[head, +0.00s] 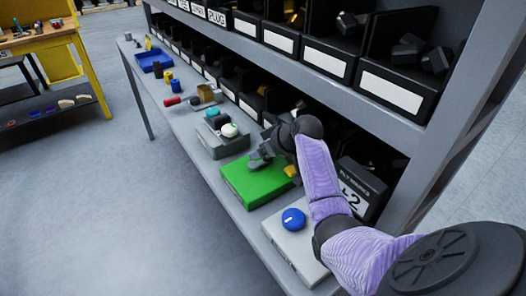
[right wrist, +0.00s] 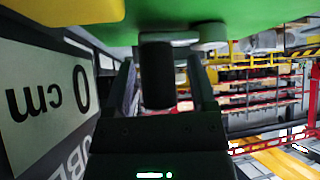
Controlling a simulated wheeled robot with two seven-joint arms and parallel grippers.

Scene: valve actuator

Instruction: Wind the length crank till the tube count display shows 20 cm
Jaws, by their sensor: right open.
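The green machine box (head: 255,183) sits on the grey bench in the head view; its green body also spans the top of the right wrist view (right wrist: 270,14). The white display (right wrist: 40,110) is upside down at the left of the wrist view and reads "0 cm". The dark cylindrical crank grip (right wrist: 157,75) hangs below a light grey piece. My right gripper (right wrist: 160,85) has its jaws open, one finger on each side of the grip. Contact cannot be told. In the head view my right gripper (head: 260,155) is at the green box. My left gripper is out of view.
A white box with a blue button (head: 293,219) stands nearer on the bench. A grey box with round buttons (head: 222,145) is beyond the green one. Shelf bins (head: 395,92) rise along the right.

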